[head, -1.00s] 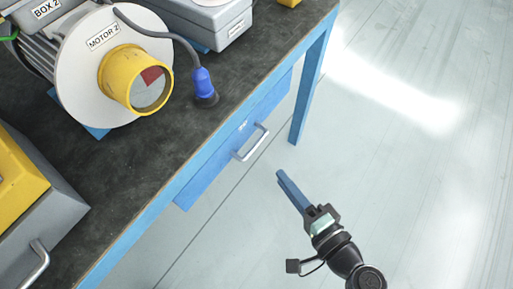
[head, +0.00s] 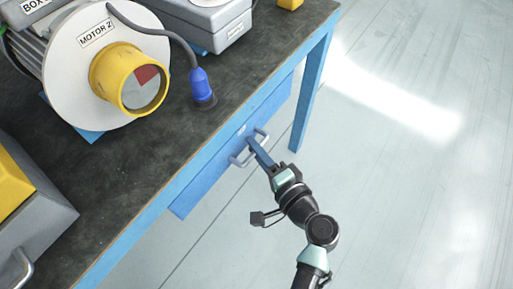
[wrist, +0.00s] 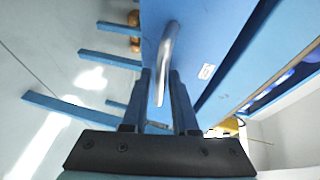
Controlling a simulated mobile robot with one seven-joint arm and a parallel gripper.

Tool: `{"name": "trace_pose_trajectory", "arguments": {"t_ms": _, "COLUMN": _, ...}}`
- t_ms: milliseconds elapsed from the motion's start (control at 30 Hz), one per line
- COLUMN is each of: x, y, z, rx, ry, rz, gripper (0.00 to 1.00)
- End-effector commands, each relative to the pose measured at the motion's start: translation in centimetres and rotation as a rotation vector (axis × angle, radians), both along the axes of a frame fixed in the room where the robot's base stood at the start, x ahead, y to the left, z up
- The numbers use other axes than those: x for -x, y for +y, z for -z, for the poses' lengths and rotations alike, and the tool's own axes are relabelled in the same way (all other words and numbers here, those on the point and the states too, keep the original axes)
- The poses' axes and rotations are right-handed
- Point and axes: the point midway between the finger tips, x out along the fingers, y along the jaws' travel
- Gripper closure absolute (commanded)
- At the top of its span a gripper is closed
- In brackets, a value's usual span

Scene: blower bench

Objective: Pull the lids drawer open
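The drawer (head: 202,187) is a blue front under the bench top and looks shut. Its pale metal bar handle (head: 237,161) shows on the front, and in the wrist view the handle (wrist: 167,55) stands out from the blue face near a small white label (wrist: 206,71) too small to read. My gripper (head: 252,142) is at the handle, its blue fingers covering the handle's middle in the head view. In the wrist view my gripper (wrist: 162,75) is open, with one finger on each side of the bar and gaps showing.
The dark bench top (head: 130,185) holds the motor marked MOTOR Z (head: 85,75), a blue plug (head: 200,85) on a cable and a grey box (head: 205,22). A blue bench leg (head: 312,90) stands right of the drawer. The floor to the right is clear.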

Motion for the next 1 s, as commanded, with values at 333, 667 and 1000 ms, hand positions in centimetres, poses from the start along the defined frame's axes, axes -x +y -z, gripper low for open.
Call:
{"name": "trace_pose_trajectory", "arguments": {"t_ms": 333, "x": 0.02, "y": -0.03, "z": -0.03, "rx": 0.000, "ry": 0.000, "rz": 0.000, "gripper": 1.00}}
{"name": "trace_pose_trajectory", "arguments": {"t_ms": 667, "x": 0.04, "y": -0.05, "z": -0.02, "rx": 0.000, "ry": 0.000, "rz": 0.000, "gripper": 1.00}}
{"name": "trace_pose_trajectory", "arguments": {"t_ms": 1000, "x": 0.03, "y": -0.05, "z": -0.02, "rx": 0.000, "ry": 0.000, "rz": 0.000, "gripper": 1.00}}
